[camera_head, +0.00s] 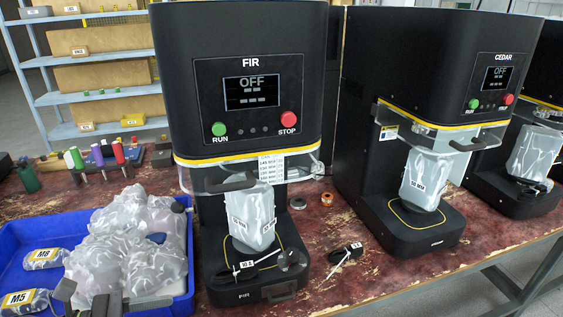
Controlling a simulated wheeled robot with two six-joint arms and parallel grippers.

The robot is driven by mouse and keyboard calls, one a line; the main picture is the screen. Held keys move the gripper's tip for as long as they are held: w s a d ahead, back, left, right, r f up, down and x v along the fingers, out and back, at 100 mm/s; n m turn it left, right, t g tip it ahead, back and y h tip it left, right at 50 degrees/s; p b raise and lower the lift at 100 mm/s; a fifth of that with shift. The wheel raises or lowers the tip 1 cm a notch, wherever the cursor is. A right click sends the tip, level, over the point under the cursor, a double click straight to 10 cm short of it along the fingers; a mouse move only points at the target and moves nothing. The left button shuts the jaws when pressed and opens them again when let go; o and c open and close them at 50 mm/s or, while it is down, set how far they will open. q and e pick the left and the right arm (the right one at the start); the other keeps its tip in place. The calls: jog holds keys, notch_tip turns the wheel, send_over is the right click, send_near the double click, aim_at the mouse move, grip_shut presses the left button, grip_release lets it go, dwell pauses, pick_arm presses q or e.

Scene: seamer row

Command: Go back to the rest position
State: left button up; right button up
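The tips of what appears to be my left gripper (88,299) show at the bottom left edge, over the blue tray (181,308). Its two dark grey fingers stand apart, with no held thing visible between them. The rest of that arm is out of the picture. My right gripper is not in view. The FIR machine (240,130) stands in the middle, its screen reading OFF. A pale labelled pouch (252,218) stands upright on its base.
The CEDAR machine (440,110), also OFF, holds another pouch (425,180). The blue tray holds crumpled clear bags (130,245) and packs marked M8 (45,258) and M5 (25,300). A small dark tagged item (345,253) lies between the machines. Coloured-handled tools (98,156) stand behind the tray.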

pick_arm(q)
jog(key=w+a+r+n+t+y, duration=0.2)
jog(key=a+r+n+t+y, duration=0.15)
jog(key=n+t, duration=0.65)
jog(key=w+a+r+n+t+y, duration=0.25)
jog(key=a+n+t+y, duration=0.2)
jog(key=n, duration=0.85)
jog(key=s+a+f+n+g+y, duration=0.35)
jog(key=f+n+y, duration=0.25)
jog(key=n, duration=0.3)
jog(key=s+a+f+n+g+y, duration=0.2)
jog(key=a+f+n+g+y, duration=0.15)
jog(key=f+n+y, duration=0.4)
jog(key=s+d+f+n+g+h, duration=0.3)
jog(key=s+f+n+g, duration=0.25)
jog(key=s, duration=0.25)
jog(key=s+d+f+n+g+h, duration=0.2)
jog(key=s+d+f+n+g, duration=0.15)
jog(key=s+f, duration=0.3)
notch_tip(320, 180, down, 21)
jog(key=a+g+p, duration=0.2)
jog(key=p, duration=0.1)
jog(key=s+d+f+g+p, duration=0.1)
jog(key=s+f+p, duration=0.1)
jog(key=s+f, duration=1.1)
jog(key=s+h, duration=0.1)
jog(key=s, duration=0.1)
jog(key=shift+s+f, duration=0.15)
jog(key=shift+s, duration=0.2)
